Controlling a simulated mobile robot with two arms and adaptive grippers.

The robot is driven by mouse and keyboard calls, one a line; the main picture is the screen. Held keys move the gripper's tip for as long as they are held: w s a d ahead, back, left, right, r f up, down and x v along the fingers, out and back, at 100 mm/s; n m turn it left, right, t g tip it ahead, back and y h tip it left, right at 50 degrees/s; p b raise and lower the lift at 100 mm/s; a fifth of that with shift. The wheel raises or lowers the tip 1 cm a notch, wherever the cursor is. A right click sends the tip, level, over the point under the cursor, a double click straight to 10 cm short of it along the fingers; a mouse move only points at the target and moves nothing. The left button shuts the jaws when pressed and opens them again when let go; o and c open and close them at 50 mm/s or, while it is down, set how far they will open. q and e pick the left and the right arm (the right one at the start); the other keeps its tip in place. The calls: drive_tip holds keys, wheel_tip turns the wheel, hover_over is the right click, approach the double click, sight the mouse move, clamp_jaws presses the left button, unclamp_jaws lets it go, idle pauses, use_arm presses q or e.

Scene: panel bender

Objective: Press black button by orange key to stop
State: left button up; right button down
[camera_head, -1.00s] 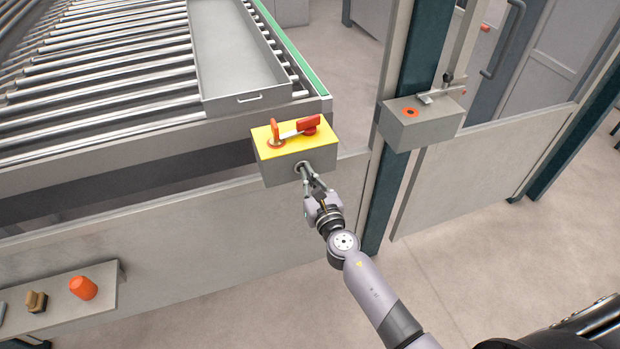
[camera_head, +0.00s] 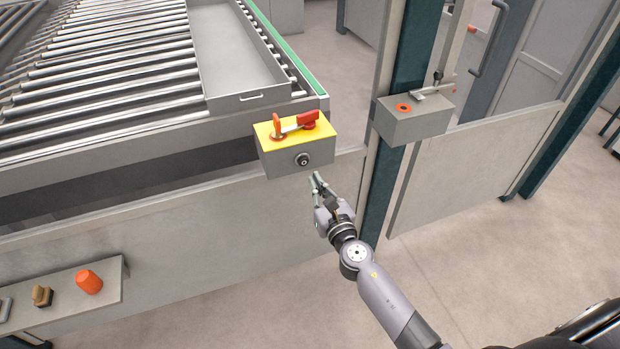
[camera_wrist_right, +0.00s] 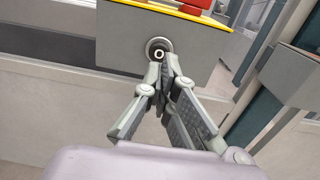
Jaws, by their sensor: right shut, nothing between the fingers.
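The black button (camera_head: 302,159) is a round dark knob with a pale ring mark, on the front face of a grey box with a yellow top (camera_head: 268,129). In the right wrist view the button (camera_wrist_right: 159,50) shows just beyond the fingertips (camera_wrist_right: 167,66). My left gripper is not in view.
A second grey box (camera_head: 416,125) with an orange ring is mounted on the post to the right. A roller conveyor with a metal tray (camera_head: 240,100) lies behind. A shelf (camera_head: 105,296) at lower left holds an orange object (camera_head: 89,281). The floor at right is clear.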

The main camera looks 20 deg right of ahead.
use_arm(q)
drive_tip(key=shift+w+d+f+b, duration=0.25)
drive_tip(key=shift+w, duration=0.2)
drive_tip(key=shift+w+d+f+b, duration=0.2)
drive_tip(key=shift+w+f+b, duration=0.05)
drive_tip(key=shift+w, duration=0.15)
use_arm(e)
drive_tip(key=s, duration=0.6)
drive_tip(key=shift+s+d+f, duration=0.35)
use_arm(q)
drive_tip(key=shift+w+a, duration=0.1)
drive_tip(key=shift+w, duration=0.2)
use_arm(e)
drive_tip(key=c, duration=2.3)
unclamp_jaws()
